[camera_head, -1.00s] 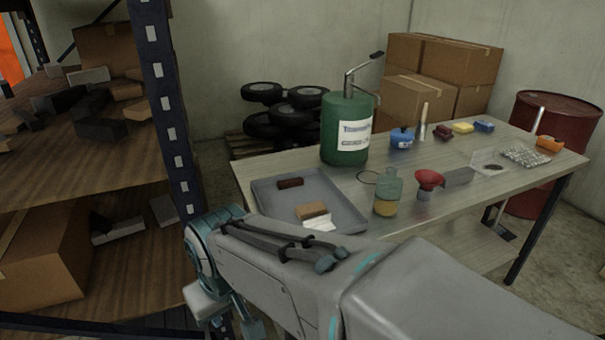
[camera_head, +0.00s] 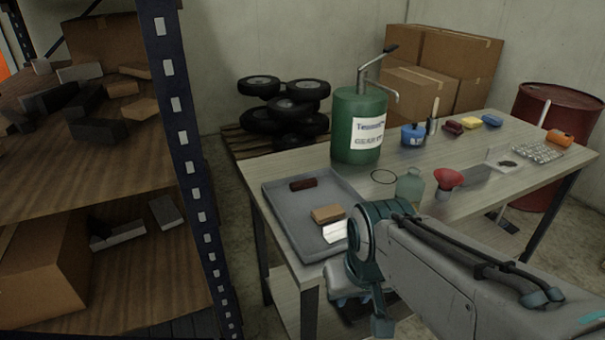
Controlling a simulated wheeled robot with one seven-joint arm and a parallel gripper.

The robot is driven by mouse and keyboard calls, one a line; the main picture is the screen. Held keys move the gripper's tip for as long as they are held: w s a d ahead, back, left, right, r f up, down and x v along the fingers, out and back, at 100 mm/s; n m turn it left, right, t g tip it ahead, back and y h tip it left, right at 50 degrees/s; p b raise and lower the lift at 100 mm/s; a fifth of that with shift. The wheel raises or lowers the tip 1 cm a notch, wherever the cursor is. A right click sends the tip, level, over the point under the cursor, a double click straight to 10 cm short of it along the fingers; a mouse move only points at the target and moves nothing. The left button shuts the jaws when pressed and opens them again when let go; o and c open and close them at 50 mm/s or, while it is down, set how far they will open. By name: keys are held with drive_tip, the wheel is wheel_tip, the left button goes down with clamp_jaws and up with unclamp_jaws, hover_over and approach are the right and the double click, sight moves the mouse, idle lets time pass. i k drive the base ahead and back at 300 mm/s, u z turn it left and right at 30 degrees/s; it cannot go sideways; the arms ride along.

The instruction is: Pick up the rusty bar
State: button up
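A dark reddish-brown bar, which looks like the rusty bar (camera_head: 303,184), lies flat near the back of the shallow grey tray (camera_head: 283,222). A tan block (camera_head: 328,214) and a white piece (camera_head: 335,232) lie nearer the tray's front right corner. My arm reaches in from the lower right, its wrist in front of the table's front edge. My gripper (camera_head: 360,305) hangs below the wrist, low and apart from the bar. It is mostly hidden by the arm, and its opening cannot be made out.
A green pump canister (camera_head: 358,127) stands behind the tray. A shelf post (camera_head: 185,140) rises at left, with a gap before the table. Tyres (camera_head: 285,105) lie behind.

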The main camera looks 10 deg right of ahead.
sight(305, 184)
drive_tip(key=z, duration=2.3)
drive_tip(key=i, duration=1.2)
drive_tip(key=u, duration=3.25)
drive_tip(key=i, duration=0.5)
drive_tip(key=z, duration=0.05)
